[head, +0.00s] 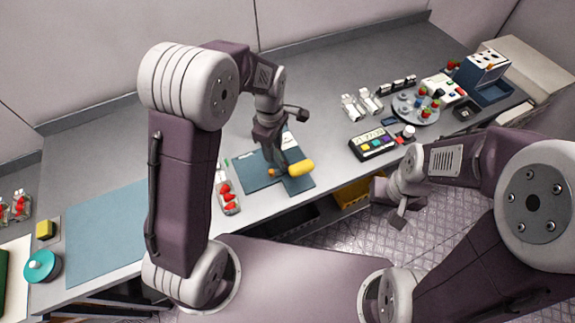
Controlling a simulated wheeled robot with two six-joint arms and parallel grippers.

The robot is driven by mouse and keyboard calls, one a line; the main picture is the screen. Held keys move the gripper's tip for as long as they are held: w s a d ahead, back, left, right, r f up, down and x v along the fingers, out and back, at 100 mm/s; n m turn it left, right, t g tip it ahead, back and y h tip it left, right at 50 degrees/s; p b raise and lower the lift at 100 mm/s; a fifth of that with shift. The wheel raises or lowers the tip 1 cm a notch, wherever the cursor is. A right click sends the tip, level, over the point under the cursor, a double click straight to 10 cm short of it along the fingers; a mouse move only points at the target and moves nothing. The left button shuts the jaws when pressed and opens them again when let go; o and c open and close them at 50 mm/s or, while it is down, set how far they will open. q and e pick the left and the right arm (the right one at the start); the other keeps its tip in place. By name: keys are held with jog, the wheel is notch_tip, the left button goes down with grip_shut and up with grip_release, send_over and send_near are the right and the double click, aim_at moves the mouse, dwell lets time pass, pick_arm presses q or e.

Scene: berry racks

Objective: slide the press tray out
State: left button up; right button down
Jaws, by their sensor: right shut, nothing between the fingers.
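A blue box-shaped unit with a pale, spotted top panel (488,61) stands at the far right end of the counter; it looks like the press. A blue tray-like part (495,93) sits low at its front, and I cannot tell how far it is out. My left gripper (281,168) points down over a dark blue mat, beside a yellow rounded object (301,168); its fingers are too small and dark to read. My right gripper (401,216) is shut and empty, below the counter's front edge and well away from the press.
A round grey tray (401,112) with berries and cups stands left of the press. A dark box with coloured buttons (376,145) sits near the front edge. A clear punnet of strawberries (230,206) is by the mat (247,182). A yellow bin (352,194) is below the counter.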

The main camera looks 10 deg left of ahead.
aim_at(271, 170)
pick_arm(q)
jog(key=shift+s+a+f, duration=0.3)
jog(key=shift+s+a, duration=0.1)
jog(key=shift+s, duration=0.15)
jog(key=shift+s+a+f, duration=0.25)
jog(key=shift+s+a, duration=0.15)
jog(key=shift+s, duration=0.15)
jog(key=f, duration=0.5)
jog(key=w+f, duration=0.1)
jog(key=f, duration=0.1)
jog(key=shift+d+f+p, duration=0.25)
jog(key=shift+d+p, duration=0.1)
jog(key=shift+s+a+f, duration=0.15)
jog(key=shift+s+f, duration=0.1)
jog(key=shift+w, duration=0.1)
jog(key=shift+c, duration=0.7)
jog(key=c, duration=0.5)
grip_shut()
pick_arm(e)
jog(key=shift+s+a+r, duration=0.6)
jog(key=shift+a, duration=0.1)
pick_arm(q)
jog(key=shift+w+r, duration=0.1)
jog(key=shift+r, duration=0.05)
